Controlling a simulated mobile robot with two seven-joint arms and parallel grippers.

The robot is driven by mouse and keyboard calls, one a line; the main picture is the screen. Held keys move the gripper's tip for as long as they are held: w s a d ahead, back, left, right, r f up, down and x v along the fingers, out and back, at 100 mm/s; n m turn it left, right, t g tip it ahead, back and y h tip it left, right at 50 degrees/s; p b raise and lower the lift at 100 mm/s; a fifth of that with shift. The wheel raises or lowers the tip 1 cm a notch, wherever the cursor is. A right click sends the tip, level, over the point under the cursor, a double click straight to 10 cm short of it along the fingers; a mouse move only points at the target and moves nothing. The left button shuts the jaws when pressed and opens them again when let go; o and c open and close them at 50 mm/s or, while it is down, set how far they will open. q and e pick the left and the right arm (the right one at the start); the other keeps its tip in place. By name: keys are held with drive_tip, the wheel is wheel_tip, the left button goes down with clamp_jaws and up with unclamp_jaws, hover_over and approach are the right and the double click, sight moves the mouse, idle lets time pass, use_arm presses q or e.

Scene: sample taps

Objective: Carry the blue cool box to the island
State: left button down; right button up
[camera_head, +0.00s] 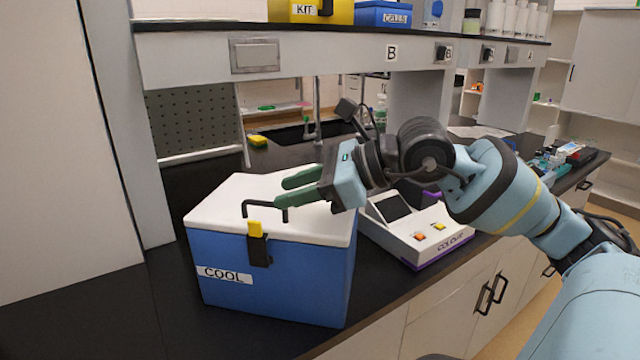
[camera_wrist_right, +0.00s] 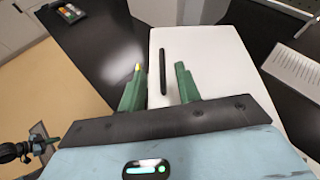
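The blue cool box (camera_head: 275,278) stands on the black counter, with a white lid (camera_head: 225,208), a "COOL" label and a black latch with a yellow tab on its front. A black handle (camera_head: 262,205) rises from the lid. My right gripper (camera_head: 282,192) is above the lid, its two green fingers apart, pointing toward the handle. In the right wrist view the handle (camera_wrist_right: 163,72) lies ahead, in line with the gap between the open fingers (camera_wrist_right: 158,80); nothing is between them. The island cannot be made out.
A white "COLOUR" device (camera_head: 415,230) stands close to the right of the box. A shelf (camera_head: 330,50) with a yellow kit box and a blue box overhangs the back. A sink with a tap (camera_head: 316,115) lies behind. Bare counter (camera_head: 175,290) shows at left.

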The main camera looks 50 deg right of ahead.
drive_tip(key=shift+v, duration=2.05)
drive_tip(key=shift+d, duration=0.1)
